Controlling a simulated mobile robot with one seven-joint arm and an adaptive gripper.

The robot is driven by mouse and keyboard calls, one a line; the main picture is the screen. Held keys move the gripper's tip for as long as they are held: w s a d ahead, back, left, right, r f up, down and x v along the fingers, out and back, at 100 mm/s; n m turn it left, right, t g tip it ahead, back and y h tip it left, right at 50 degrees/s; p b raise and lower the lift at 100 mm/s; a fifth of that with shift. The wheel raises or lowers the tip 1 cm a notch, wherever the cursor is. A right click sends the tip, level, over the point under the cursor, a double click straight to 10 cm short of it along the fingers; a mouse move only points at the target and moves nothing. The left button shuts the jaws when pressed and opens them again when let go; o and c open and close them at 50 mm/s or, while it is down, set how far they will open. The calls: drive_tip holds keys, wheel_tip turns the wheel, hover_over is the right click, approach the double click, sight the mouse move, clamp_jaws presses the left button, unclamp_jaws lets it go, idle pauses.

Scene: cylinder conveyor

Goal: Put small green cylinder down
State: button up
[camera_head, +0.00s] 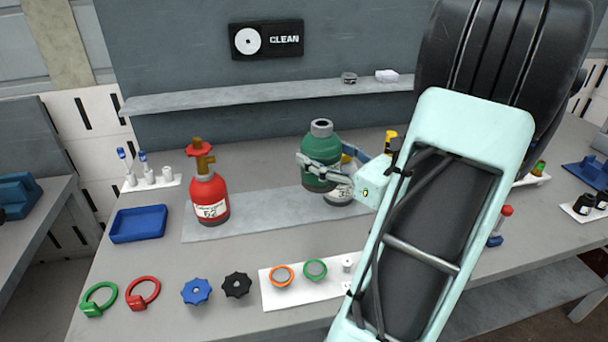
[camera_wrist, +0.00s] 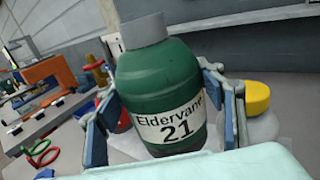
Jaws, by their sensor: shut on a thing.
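The small green cylinder (camera_head: 321,146) has a grey cap and a white label reading "Eldervane 21" in the wrist view (camera_wrist: 158,75). My gripper (camera_head: 320,171) is shut on its body, with one finger on each side; the fingers also show in the wrist view (camera_wrist: 165,112). The cylinder looks roughly upright in the head view, over the back of the grey mat (camera_head: 255,219). I cannot tell whether its base touches anything. A pale cylinder (camera_head: 340,194) with a yellow top (camera_wrist: 257,97) stands close beside it, partly hidden by the green cylinder and gripper.
A red cylinder (camera_head: 208,198) stands on the mat's left, with bare mat between it and the green one. A blue tray (camera_head: 139,224) lies farther left. Handwheels (camera_head: 196,291) and a white plate (camera_head: 291,300) lie in front. A shelf (camera_head: 230,97) runs behind.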

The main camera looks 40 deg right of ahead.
drive_tip(key=w+a+f, duration=0.1)
drive_tip(key=w+f, duration=0.2)
drive_tip(key=w+a+f+b, duration=0.1)
drive_tip(key=w+a+f, duration=0.1)
drive_tip(key=w+f, duration=0.2)
drive_tip(key=w+a+f, duration=0.2)
drive_tip(key=w+f, duration=0.1)
drive_tip(key=w, duration=0.1)
drive_tip(key=shift+w+f+b, duration=0.1)
drive_tip(key=shift+f+b, duration=0.2)
drive_tip(key=shift+f, duration=0.65)
drive_tip(key=shift+f, duration=0.2)
drive_tip(key=o, duration=2.1)
drive_tip(key=shift+c, duration=0.2)
